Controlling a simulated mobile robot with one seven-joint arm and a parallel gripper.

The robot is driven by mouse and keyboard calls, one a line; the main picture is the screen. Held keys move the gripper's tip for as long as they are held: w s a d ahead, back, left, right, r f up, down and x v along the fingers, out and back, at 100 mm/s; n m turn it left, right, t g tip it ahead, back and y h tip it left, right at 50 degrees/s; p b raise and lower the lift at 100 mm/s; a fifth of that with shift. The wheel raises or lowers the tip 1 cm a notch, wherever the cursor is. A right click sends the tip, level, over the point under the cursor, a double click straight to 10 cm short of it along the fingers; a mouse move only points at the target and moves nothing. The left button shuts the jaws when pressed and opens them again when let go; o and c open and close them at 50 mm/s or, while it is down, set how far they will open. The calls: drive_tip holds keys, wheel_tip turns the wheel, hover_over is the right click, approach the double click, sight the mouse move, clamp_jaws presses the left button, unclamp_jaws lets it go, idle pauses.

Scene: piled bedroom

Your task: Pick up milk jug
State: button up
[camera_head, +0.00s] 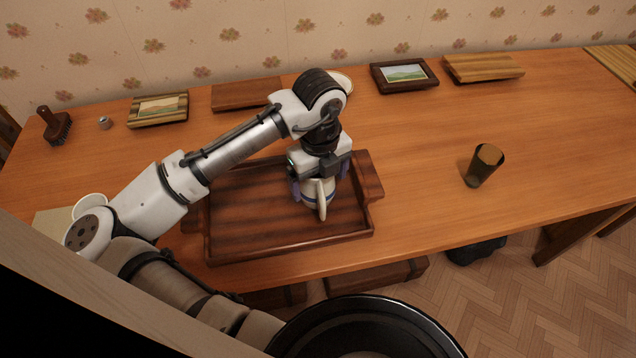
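A small white jug with blue-grey bands (310,199) stands in the dark wooden tray (240,232), right of the tray's middle. It looks like the milk jug. My gripper (320,188) points down over it, with a finger on either side of the jug. The gripper body hides the jug's top. I cannot tell whether the fingers touch the jug or stand a little apart from it.
A dark cup (484,165) stands right of the tray. Picture frames (404,75) and wooden boards (482,68) lie along the wall. A brush (55,126) lies at the back left. The table's right half is mostly clear.

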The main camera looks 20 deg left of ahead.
drive_tip(key=shift+f, duration=0.8)
drive_tip(key=shift+c, duration=0.5)
drive_tip(key=c, duration=1.5)
